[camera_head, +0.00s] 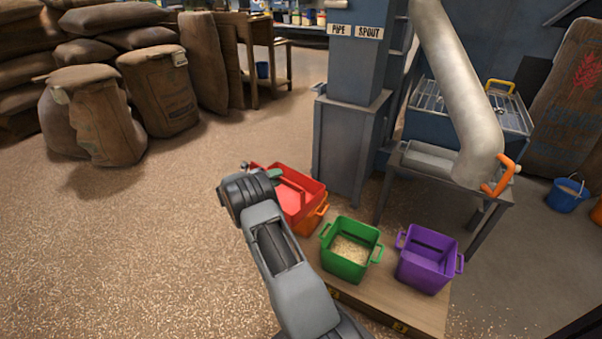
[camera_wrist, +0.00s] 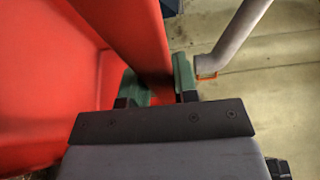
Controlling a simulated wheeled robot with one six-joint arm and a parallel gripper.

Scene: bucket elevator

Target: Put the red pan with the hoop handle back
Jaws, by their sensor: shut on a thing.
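The red pan (camera_head: 293,201) is in the head view, left of the green bin and above an orange bin (camera_head: 312,220) that it partly hides. I cannot tell whether the pan touches the orange bin. My gripper (camera_head: 274,176) is at the pan's left side. In the wrist view, the green fingers of my gripper (camera_wrist: 160,88) are shut on a red bar of the pan, and the red wall (camera_wrist: 45,80) fills the left side. The hoop's full shape is hidden.
A green bin (camera_head: 349,249) holding grain and an empty-looking purple bin (camera_head: 428,259) stand on a wooden platform (camera_head: 385,305). A grey spout pipe (camera_head: 460,95) with an orange handle (camera_head: 500,176) hangs above right. Sacks (camera_head: 95,115) stand left; open floor lies between.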

